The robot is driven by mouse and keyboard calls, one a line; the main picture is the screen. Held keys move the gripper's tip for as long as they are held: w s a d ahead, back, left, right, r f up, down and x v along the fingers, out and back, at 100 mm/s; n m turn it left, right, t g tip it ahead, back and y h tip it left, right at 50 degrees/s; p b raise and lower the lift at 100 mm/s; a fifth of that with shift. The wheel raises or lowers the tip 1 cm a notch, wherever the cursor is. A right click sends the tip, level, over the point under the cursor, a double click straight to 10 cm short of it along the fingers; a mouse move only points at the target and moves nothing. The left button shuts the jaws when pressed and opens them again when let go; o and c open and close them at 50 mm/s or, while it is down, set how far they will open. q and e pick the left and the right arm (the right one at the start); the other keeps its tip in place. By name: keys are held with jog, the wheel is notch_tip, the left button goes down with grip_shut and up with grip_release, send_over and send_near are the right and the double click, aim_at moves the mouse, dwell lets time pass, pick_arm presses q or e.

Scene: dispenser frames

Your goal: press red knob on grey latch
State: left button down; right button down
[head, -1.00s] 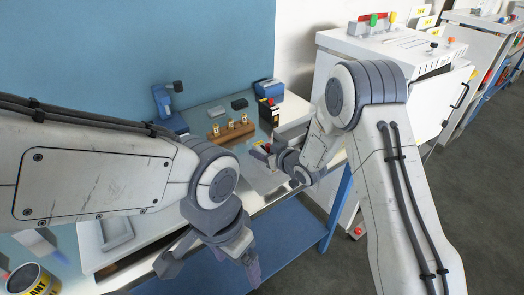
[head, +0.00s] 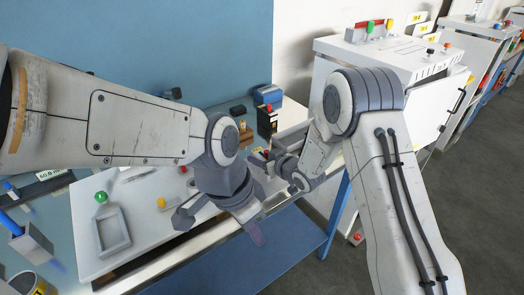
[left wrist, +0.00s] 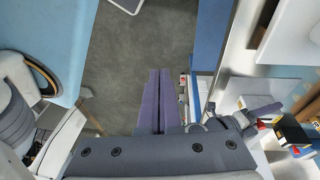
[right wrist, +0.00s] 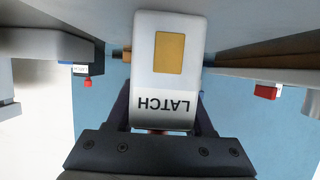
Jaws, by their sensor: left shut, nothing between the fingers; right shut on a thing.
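A pale grey block labelled LATCH (right wrist: 163,75), with a yellow-orange rectangle, fills the middle of the right wrist view, its lettering upside down. My right gripper (right wrist: 160,122) is shut on it. A bit of red shows at the block's lower edge, mostly hidden; I cannot tell if it is the red knob. In the head view my right gripper (head: 268,162) is at the far right end of the bench, and the latch is hard to make out there. My left gripper (head: 257,238) is shut and empty, in front of the bench edge; its closed purple fingers show in the left wrist view (left wrist: 160,95).
A white board (head: 135,225) with a green knob (head: 101,197) and a yellow knob (head: 161,203) lies on the bench at left. A black box (head: 267,122) is behind my right gripper. A white cabinet stands right.

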pick_arm(q)
jog(key=w+a+r+m+t+h, duration=0.1)
jog(key=w+m, duration=0.3)
jog(key=w, duration=0.8)
jog(key=w+a+r+m+t+h, duration=0.1)
jog(key=w+a+r+m+t, duration=0.1)
jog(key=w, duration=1)
jog(key=shift+w+a+m+t+h, duration=0.3)
jog(key=shift+m+t, duration=0.5)
jog(key=shift+m, duration=0.3)
jog(key=shift+d, duration=0.1)
jog(key=x, duration=1)
jog(key=w+a, duration=0.2)
jog(key=shift+w, duration=0.35)
